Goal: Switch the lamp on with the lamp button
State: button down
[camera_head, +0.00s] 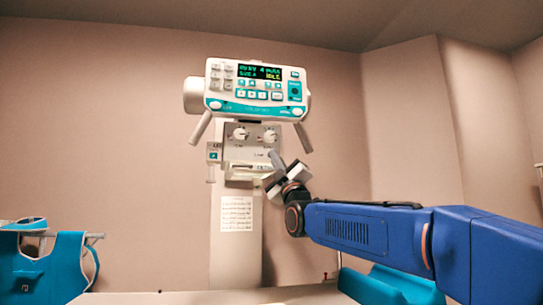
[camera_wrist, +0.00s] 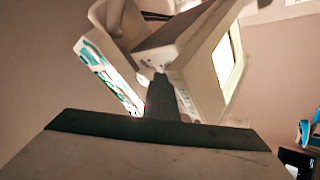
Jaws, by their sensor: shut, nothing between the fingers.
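The X-ray tube head carries a control console (camera_head: 258,90) with a lit green display. Below it is a pale collimator box (camera_head: 250,140) with two round knobs. A lamp button cannot be told apart from the other small controls on the box; my gripper may hide part of its lower right. My gripper (camera_head: 272,157) is shut and empty, with its tip at the box's lower right; I cannot tell whether it touches. In the wrist view my dark gripper fingers (camera_wrist: 159,92) point at a pale housing (camera_wrist: 150,55), tips close to its face. The console (camera_wrist: 102,68) shows tilted at the left.
A pale column (camera_head: 236,262) with a printed sheet (camera_head: 236,213) stands below the tube head. Handles (camera_head: 200,128) stick out below the console. A teal apron (camera_head: 40,265) hangs at the lower left. A pale tabletop (camera_head: 200,298) runs along the bottom. The wall left of the column is clear.

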jog(key=shift+w+a+f, duration=0.15)
jog(key=shift+f, duration=0.2)
jog(key=shift+s+d+r, duration=0.1)
jog(key=shift+s+d, duration=0.15)
jog(key=shift+s, duration=0.6)
jog(key=shift+s+d+r, duration=0.1)
jog(key=shift+s+d, duration=0.2)
jog(key=shift+s, duration=0.5)
jog(key=shift+s+d+r, duration=0.1)
jog(key=shift+s+d, duration=0.15)
jog(key=shift+s, duration=0.6)
